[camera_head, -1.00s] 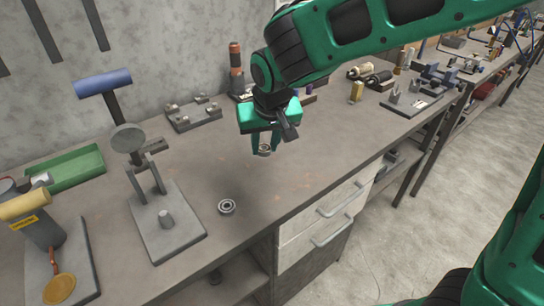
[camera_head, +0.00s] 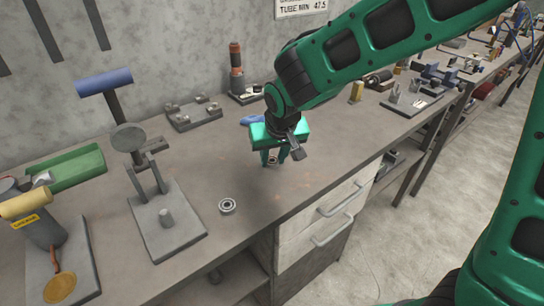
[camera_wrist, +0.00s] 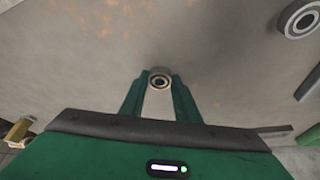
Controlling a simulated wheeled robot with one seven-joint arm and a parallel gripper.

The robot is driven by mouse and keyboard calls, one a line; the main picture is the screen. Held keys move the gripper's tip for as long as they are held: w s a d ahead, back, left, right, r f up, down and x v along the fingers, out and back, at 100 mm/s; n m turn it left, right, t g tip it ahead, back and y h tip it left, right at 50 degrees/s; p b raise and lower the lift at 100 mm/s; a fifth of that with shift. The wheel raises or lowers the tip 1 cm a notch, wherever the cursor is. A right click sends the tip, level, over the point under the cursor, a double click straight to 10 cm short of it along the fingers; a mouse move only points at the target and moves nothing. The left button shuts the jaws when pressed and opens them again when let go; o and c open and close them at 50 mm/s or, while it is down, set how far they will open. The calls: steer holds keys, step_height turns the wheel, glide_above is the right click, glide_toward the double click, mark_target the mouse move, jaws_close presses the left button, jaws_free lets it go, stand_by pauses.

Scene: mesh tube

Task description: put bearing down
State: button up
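A small metal ring bearing (camera_head: 273,161) is between the fingertips of my gripper (camera_head: 274,159) in the head view. The wrist view also shows this bearing (camera_wrist: 159,80) between the two green fingers (camera_wrist: 160,84), which look closed against its sides. My gripper points down, low over the workbench. I cannot tell whether the bearing touches the bench top. A second bearing (camera_head: 227,206) lies flat on the bench to the left, near the front edge.
The grey workbench (camera_head: 235,170) is bare around my gripper. A press-like stand (camera_head: 168,235) with a blue handle is at left, with a green tray (camera_head: 75,168) behind. A grey fixture (camera_head: 195,113) stands at the back. Drawers (camera_head: 325,215) lie below the front edge.

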steer(key=o, duration=0.4)
steer(key=shift+c, duration=0.2)
steer(key=shift+r, duration=0.15)
steer(key=a+v, duration=0.1)
steer(key=v, duration=1.1)
steer(key=shift+d, duration=0.45)
steer(key=s+d+f+m+g+h, duration=0.1)
steer(key=s+d+m, duration=0.15)
steer(key=d, duration=0.95)
steer(key=s+d+f+m+g+h, duration=0.1)
steer(key=s+d+m, duration=0.15)
steer(key=d, duration=1.05)
steer(key=s+d+f+m+g, duration=0.1)
steer(key=s+d+m, duration=0.1)
steer(key=s+d, duration=0.3)
steer(key=s+d+f+m+g+y, duration=0.1)
steer(key=s+d, duration=0.5)
steer(key=s, duration=0.7)
steer(key=shift+f+m, duration=0.4)
steer(key=shift+f, duration=0.4)
